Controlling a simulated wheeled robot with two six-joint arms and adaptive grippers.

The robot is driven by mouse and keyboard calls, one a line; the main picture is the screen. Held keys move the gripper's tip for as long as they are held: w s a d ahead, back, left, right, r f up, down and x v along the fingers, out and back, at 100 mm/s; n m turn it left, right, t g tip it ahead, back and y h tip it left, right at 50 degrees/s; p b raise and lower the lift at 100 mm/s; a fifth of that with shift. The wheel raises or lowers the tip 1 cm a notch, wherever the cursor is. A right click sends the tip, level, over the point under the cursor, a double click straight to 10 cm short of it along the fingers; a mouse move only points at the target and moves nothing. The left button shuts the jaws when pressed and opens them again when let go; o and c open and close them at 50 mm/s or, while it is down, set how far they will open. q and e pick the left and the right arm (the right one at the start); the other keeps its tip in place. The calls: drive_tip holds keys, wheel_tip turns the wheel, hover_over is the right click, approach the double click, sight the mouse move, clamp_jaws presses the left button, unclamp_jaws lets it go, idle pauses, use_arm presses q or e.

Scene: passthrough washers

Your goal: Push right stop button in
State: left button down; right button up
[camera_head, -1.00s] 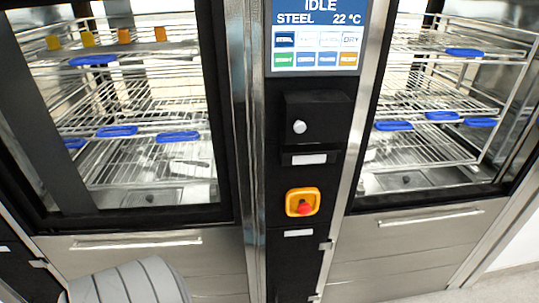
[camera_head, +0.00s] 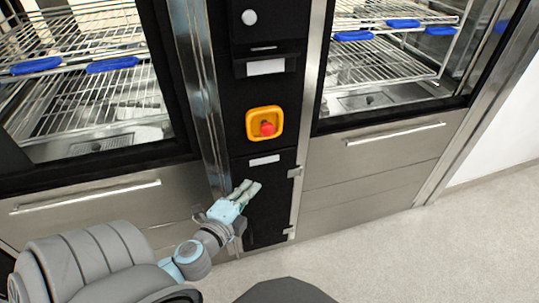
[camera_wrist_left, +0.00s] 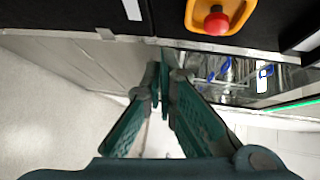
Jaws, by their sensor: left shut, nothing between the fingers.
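The right stop button (camera_head: 267,128) is a red knob in a yellow square surround (camera_head: 251,119) on the black panel between the two washers. It also shows in the left wrist view (camera_wrist_left: 216,22), near the top edge. My left gripper (camera_head: 252,187) is below the button in the head view, with its fingers pointing toward the panel. In the left wrist view its fingers (camera_wrist_left: 159,68) come together at the tips, with nothing between them. The fingers are apart from the button. My right gripper is not in view.
A washer with racks and blue-handled trays stands on each side of the panel. Steel drawers with bar handles (camera_head: 400,132) sit below the doors. A white label (camera_head: 264,161) lies under the button. Open floor (camera_head: 400,255) is at the lower right.

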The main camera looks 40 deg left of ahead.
use_arm(q)
wheel_tip(320, 180, up, 6)
drive_tip(key=d+m+t, duration=0.1)
drive_tip(key=d+t, duration=0.1)
drive_tip(key=shift+s, duration=0.15)
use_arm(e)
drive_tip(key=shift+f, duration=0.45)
use_arm(q)
drive_tip(key=shift+r, duration=0.1)
drive_tip(key=w+a, duration=0.5)
drive_tip(key=w, duration=0.7)
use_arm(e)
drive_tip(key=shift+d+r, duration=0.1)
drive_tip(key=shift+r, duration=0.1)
